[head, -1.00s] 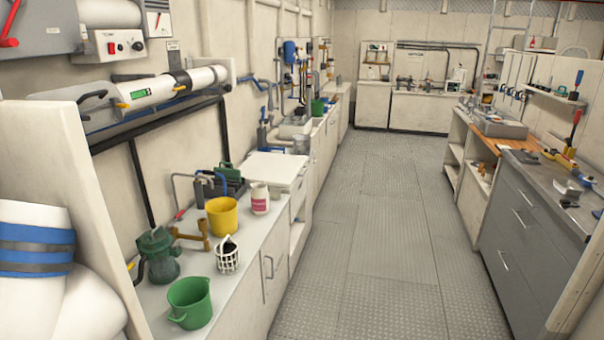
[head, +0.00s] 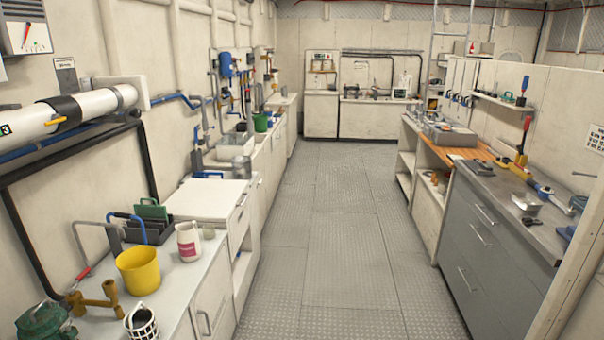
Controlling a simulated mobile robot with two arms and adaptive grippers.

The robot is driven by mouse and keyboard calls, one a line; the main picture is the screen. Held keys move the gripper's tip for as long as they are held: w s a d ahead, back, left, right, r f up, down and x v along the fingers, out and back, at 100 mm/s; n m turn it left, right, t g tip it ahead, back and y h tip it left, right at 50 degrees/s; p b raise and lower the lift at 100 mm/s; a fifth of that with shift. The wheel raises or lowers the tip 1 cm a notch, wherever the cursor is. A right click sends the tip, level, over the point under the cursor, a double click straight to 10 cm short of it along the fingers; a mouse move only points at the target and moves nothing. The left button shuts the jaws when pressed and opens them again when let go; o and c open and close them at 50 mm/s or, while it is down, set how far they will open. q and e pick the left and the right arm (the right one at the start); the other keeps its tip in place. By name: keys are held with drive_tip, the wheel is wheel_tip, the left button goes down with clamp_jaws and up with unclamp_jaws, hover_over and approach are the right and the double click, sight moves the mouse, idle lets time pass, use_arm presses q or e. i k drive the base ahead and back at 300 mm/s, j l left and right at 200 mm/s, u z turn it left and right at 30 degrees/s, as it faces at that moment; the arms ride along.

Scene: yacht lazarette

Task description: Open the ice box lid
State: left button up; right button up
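A white box-like unit with a flat, pale top (head: 208,200) stands along the left counter, beyond the white jug. It looks like the ice box, but I cannot be sure. Its top lies flat and looks closed. No handle on the top can be made out. Neither of my grippers is in view.
The grey floor aisle (head: 340,230) ahead is clear. The left counter holds a yellow bucket (head: 138,270), a white jug (head: 188,242) and a wire basket (head: 141,323). Grey drawers (head: 480,240) line the right side. A white cabinet (head: 321,110) stands at the far wall.

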sight(206, 200)
drive_tip(key=i+z, duration=0.1)
drive_tip(key=i, duration=2.15)
drive_tip(key=l, duration=0.1)
